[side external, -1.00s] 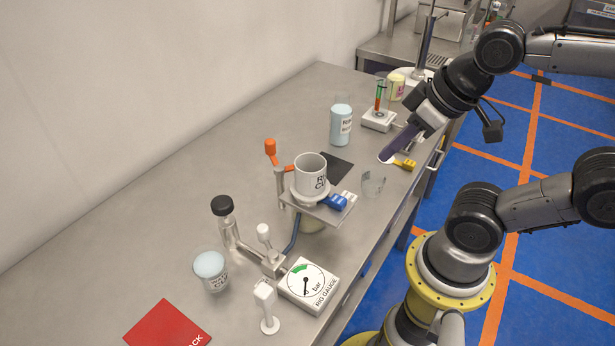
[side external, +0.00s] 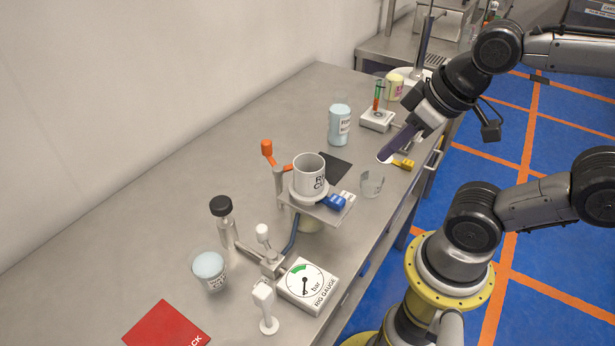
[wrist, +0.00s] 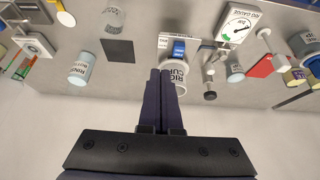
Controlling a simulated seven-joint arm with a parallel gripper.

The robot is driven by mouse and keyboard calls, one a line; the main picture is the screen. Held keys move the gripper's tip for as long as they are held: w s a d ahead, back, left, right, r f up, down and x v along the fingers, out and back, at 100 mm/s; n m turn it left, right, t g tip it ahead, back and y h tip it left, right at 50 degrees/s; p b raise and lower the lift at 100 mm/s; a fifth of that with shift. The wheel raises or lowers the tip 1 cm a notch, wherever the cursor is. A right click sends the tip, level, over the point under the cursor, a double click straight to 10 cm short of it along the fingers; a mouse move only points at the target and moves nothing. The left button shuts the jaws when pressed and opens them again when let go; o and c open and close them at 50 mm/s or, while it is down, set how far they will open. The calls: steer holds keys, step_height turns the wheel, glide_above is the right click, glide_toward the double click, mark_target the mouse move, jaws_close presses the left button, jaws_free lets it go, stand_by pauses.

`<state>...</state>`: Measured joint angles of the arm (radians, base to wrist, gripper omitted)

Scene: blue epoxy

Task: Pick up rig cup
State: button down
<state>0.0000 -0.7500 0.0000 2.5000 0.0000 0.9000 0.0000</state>
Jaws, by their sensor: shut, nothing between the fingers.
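The rig cup (side external: 309,176) is a white cup with dark lettering. It stands upright on a small raised metal stand (side external: 322,207) with a blue-handled valve in the side view. In the wrist view the rig cup (wrist: 177,75) appears just beyond the fingertips, partly hidden by them. My gripper (side external: 385,157) has long dark purple fingers; in the side view it is well behind and to the right of the cup, above the bench, apart from it. In the wrist view my gripper (wrist: 161,73) has its fingers together, with nothing between them.
A clear glass beaker (side external: 371,183) stands right of the stand. A blue-filled cup (side external: 339,125) stands behind it. An orange-handled valve (side external: 268,150) rises left of the cup. The rig gauge (side external: 307,285) and a dark-capped bottle (side external: 222,218) are in front.

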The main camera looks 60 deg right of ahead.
steer(key=c, duration=1.5)
jaws_free()
steer(key=shift+c, duration=0.2)
steer(key=o, duration=1.5)
steer(key=shift+o, duration=0.2)
